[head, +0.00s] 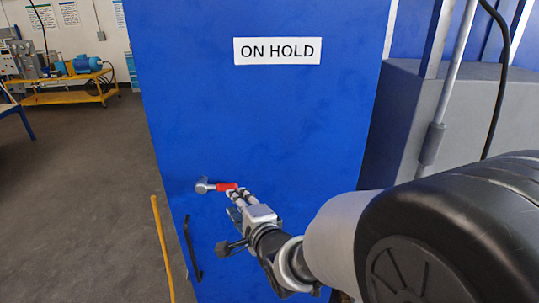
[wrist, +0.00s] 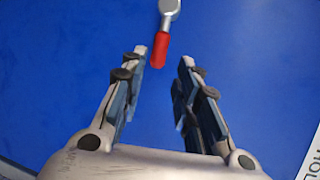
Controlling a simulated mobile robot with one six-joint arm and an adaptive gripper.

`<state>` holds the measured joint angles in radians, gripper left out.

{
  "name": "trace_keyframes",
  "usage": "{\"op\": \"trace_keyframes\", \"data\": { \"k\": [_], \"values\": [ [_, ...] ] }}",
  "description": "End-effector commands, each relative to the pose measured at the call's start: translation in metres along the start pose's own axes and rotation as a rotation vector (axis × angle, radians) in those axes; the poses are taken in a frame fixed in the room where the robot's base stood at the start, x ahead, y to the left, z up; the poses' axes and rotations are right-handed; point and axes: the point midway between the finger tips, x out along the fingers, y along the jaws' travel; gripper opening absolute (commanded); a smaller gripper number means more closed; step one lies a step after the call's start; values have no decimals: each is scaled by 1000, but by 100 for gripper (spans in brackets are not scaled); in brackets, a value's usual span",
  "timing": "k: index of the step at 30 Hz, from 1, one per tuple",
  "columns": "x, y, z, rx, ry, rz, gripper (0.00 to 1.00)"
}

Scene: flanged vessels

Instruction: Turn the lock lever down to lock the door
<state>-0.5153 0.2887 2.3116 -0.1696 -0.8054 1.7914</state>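The lock lever (head: 226,187) is a silver hub with a red handle on the blue door (head: 270,120). In the head view it points sideways, its hub at the left and its red end to the right, by my fingertips. In the wrist view the lever's red handle (wrist: 160,50) lies just ahead of my open gripper (wrist: 163,58), its tip in line with the gap between the two fingers. My gripper (head: 236,195) reaches the lever from the lower right in the head view. Whether a finger touches the handle cannot be told.
A black door handle (head: 191,249) is below the lever near the door's left edge. A yellow rail (head: 162,248) stands left of the door. An "ON HOLD" sign (head: 277,51) is higher on the door. A grey block and pipe (head: 440,115) stand at the right.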

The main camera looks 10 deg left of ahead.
Motion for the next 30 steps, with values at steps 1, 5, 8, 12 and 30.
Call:
{"op": "trace_keyframes", "data": {
  "k": [1,5,8,12,30],
  "values": [
    [12,1,0,-1,-1,1,29],
    [41,1,0,-2,0,1,29],
    [62,1,0,-2,0,0,29],
    [87,0,0,-1,0,0,29],
    [112,0,0,-1,1,0,27]
  ]
}}
